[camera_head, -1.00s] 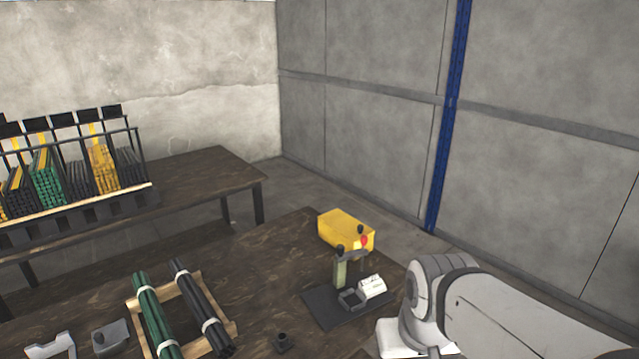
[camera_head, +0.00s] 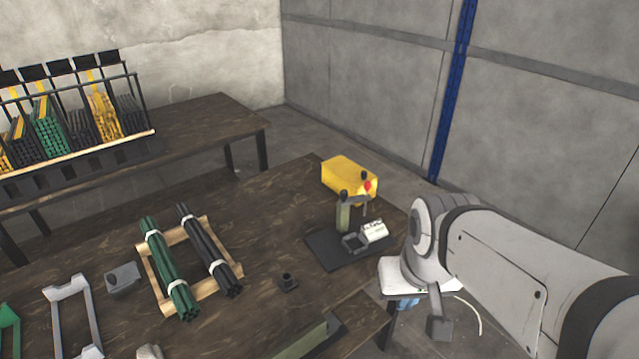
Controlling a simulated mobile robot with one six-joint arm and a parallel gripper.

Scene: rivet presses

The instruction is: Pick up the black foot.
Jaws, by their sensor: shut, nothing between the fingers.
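My arm comes in from the right edge and bends beyond the table's right side, well away from the foot. My gripper's fingers cannot be made out in the view.
A wooden rack (camera_head: 213,298) holds green and black rod bundles. A small press (camera_head: 345,215) on a black base stands behind right, before a yellow box (camera_head: 348,176). A grey block (camera_head: 122,278) and grey frame (camera_head: 73,312) lie left. An olive bar (camera_head: 298,341) lies at the front.

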